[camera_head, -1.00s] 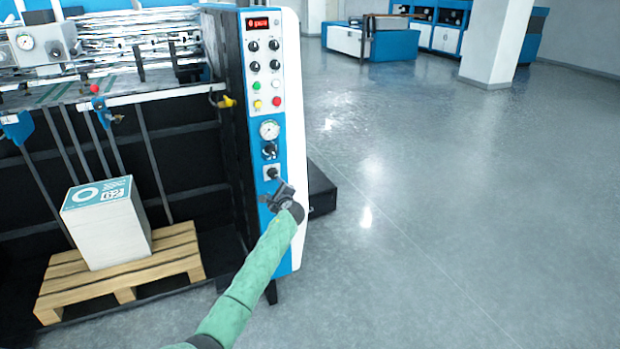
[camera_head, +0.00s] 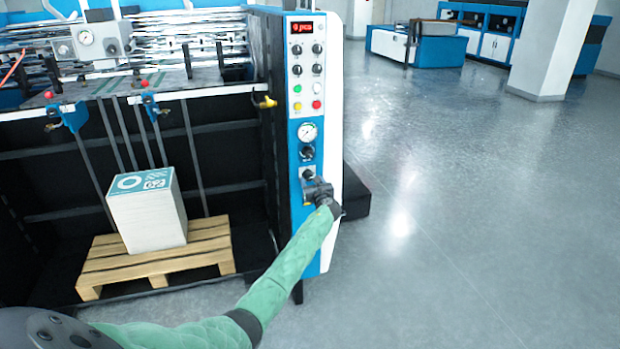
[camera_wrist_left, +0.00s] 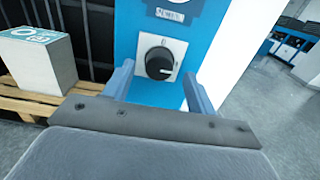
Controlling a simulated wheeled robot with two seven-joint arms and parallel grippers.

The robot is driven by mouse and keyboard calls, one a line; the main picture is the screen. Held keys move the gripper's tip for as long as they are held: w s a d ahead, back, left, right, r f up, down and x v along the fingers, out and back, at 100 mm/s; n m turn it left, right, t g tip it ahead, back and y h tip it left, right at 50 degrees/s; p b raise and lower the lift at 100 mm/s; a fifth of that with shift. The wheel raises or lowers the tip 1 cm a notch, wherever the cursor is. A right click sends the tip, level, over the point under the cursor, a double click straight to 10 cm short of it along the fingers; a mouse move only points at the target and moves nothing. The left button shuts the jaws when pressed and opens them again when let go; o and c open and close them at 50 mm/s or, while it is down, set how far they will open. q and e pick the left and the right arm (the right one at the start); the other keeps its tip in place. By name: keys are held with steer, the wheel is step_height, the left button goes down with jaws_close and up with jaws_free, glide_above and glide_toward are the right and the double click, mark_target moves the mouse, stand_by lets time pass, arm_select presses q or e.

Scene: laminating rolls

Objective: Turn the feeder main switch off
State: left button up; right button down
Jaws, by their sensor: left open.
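The feeder main switch is a black rotary knob (camera_wrist_left: 160,63) on a square light plate, low on the blue control panel (camera_head: 306,232). In the left wrist view its white mark points to the right, and a small "0" shows above the knob. In the head view the switch (camera_head: 308,174) is partly covered by my gripper. My left gripper (camera_head: 317,188) is open and empty in front of the panel, just below the switch. In the left wrist view its two fingers (camera_wrist_left: 158,88) stand apart, below and to either side of the knob. My right gripper is not in view.
Above the switch are another knob (camera_head: 307,153), a gauge (camera_head: 308,132), several buttons and small knobs, and a red display (camera_head: 301,27). A paper stack (camera_head: 148,218) stands on a wooden pallet (camera_head: 205,250) at left. The floor at right is clear.

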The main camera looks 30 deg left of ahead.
mark_target(310, 177)
arm_select(q)
steer(key=shift+x, duration=1.55)
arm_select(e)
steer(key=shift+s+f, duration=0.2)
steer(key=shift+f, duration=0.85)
arm_select(q)
steer(key=c, duration=1)
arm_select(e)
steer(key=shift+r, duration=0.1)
